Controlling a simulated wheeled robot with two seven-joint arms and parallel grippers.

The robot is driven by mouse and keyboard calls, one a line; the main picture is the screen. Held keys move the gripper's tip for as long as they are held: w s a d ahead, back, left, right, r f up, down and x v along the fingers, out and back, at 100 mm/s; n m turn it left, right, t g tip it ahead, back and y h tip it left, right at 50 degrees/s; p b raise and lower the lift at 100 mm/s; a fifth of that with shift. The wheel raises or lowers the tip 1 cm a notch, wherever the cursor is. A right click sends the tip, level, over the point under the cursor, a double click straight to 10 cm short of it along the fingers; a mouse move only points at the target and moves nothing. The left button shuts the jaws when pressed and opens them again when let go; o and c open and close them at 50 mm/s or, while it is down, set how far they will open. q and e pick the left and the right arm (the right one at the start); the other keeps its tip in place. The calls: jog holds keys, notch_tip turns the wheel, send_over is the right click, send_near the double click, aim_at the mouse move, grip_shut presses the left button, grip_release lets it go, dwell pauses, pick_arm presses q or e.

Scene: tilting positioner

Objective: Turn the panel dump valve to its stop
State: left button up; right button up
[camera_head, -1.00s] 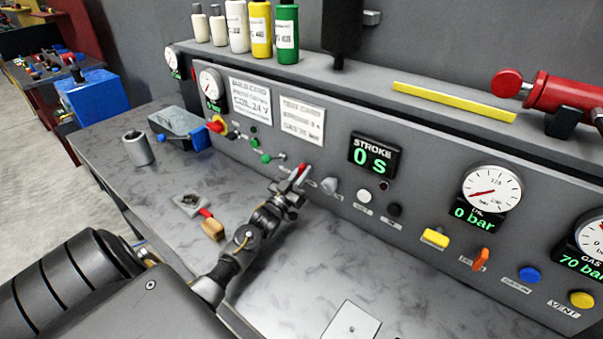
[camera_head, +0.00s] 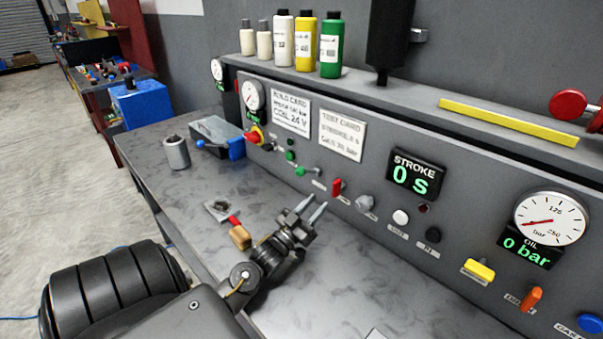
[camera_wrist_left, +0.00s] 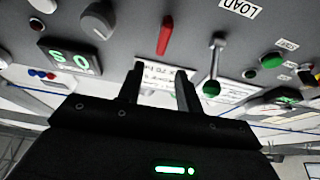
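A red lever handle (camera_head: 337,187) sits on the panel face, pointing roughly up and down; it also shows in the left wrist view (camera_wrist_left: 165,36). Its label is too small to read, so I cannot confirm it is the dump valve. An orange handle (camera_head: 531,299) further right has a blurred label that may read DUMP. My left gripper (camera_head: 318,204) is in front of and below the red lever, apart from it. In the left wrist view its two fingers (camera_wrist_left: 159,88) stand apart with nothing between them. My right gripper is not in view.
A green-tipped toggle (camera_head: 301,171) and a grey knob (camera_head: 365,202) flank the red lever. The stroke display (camera_head: 415,175) reads 0 s and the oil gauge (camera_head: 549,219) 0 bar.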

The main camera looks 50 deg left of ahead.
pick_arm(q)
jog(key=s+b, duration=0.1)
jog(key=s, duration=0.4)
jog(key=shift+s, duration=0.25)
